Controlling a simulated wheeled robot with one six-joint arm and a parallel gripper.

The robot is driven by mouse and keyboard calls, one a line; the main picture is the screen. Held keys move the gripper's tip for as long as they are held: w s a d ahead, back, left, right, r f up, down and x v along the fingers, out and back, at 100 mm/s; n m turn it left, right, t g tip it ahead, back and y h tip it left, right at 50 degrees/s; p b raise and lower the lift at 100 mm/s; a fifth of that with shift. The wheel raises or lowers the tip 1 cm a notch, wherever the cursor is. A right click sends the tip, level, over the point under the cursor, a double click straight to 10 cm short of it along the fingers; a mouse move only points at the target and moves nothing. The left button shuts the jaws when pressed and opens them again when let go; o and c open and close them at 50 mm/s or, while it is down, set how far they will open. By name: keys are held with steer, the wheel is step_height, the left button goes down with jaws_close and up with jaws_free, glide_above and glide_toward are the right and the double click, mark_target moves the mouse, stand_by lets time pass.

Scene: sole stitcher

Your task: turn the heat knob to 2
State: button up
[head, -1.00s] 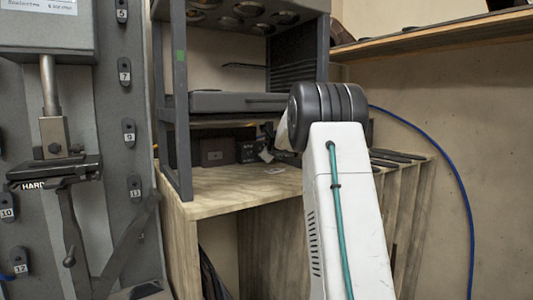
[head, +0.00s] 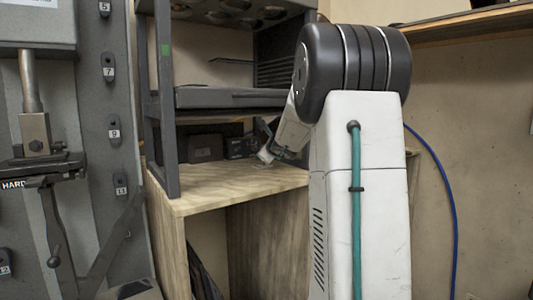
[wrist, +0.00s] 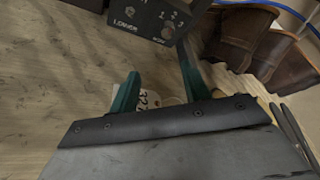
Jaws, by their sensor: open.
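The dark control box (wrist: 135,14) with white numbers 1, 2 and 3 is at the top of the wrist view, cut off by the frame edge. A small round heat knob (wrist: 168,32) sits on its face below the numbers; its setting is too small to read. In the head view the box (head: 238,147) stands at the back of the wooden bench, partly hidden by my wrist. My gripper (wrist: 160,87) is open, its two teal fingers apart with nothing held between them. The fingertips point toward the box and are apart from the knob.
Brown leather boots (wrist: 243,38) stand right of the box in the wrist view. A pale numbered tag (wrist: 150,98) lies on the bench below my fingers. A grey rack (head: 166,100) frames the wooden bench (head: 215,190). The wood left of my fingers is clear.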

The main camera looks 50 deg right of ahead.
steer(key=shift+s+a, duration=0.3)
steer(key=shift+s, duration=0.25)
steer(key=shift+s+a, duration=0.25)
steer(key=shift+s, duration=0.25)
